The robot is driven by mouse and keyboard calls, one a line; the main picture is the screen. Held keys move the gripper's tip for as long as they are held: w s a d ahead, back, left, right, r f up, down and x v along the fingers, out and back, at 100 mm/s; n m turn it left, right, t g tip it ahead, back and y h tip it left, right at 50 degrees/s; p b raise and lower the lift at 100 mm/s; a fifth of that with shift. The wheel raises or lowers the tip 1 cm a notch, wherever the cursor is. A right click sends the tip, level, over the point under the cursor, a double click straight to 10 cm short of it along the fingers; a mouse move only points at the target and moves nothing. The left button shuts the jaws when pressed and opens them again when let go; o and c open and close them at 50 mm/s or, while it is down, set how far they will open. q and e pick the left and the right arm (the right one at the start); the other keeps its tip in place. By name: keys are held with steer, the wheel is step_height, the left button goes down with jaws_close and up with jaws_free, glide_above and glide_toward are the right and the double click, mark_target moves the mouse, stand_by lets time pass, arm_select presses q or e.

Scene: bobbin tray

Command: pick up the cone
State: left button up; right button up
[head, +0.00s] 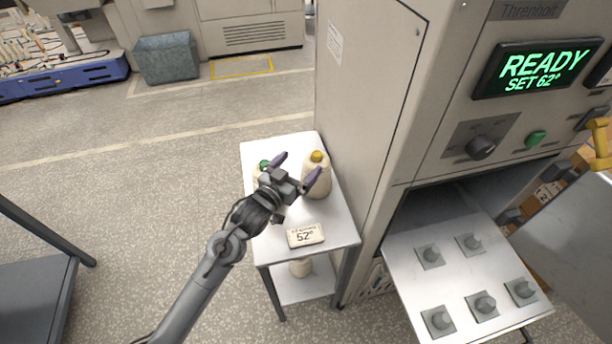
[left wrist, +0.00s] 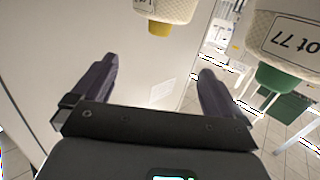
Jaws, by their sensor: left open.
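Two cream yarn cones stand on a small white side table. The yellow-tipped cone (head: 317,182) is at the table's right side, and it shows upside down at the top of the left wrist view (left wrist: 178,10). The green-tipped cone (head: 257,176) is at the left, partly hidden behind my gripper; in the left wrist view (left wrist: 292,38) it bears a "Lot 77" label. My left gripper (head: 295,169) is open and empty, its purple fingers spread near the yellow-tipped cone. In the left wrist view (left wrist: 156,80) no cone is between the fingers. My right gripper is not in view.
The machine (head: 365,110) stands close on the right, reading "READY SET 62°". Its pulled-out tray (head: 455,283) has several empty pegs.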

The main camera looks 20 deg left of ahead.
arm_select(q)
steer(key=w+d+t+b, duration=0.1)
steer(key=w+d+b, duration=0.1)
steer(key=b, duration=0.2)
glide_toward(317, 163)
steer(key=w, duration=0.1)
steer(key=w+f, duration=0.1)
steer(key=w, duration=0.2)
steer(key=shift+w+f, duration=0.1)
steer(key=shift+f, duration=0.3)
steer(key=shift+w+f, duration=0.2)
steer(key=shift+w, duration=0.8)
steer(key=shift+w+d+r+b, duration=0.1)
steer(key=shift+w+d+b, duration=0.1)
steer(key=shift+w, duration=0.7)
steer(key=shift+w+d+b, duration=0.1)
steer(key=shift+w+b, duration=0.1)
steer(key=shift+w, duration=0.7)
steer(key=shift+w+d+b, duration=0.2)
steer(key=shift+w, duration=0.75)
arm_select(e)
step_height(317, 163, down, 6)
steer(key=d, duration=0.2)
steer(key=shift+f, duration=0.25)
arm_select(q)
steer(key=shift+c, duration=0.5)
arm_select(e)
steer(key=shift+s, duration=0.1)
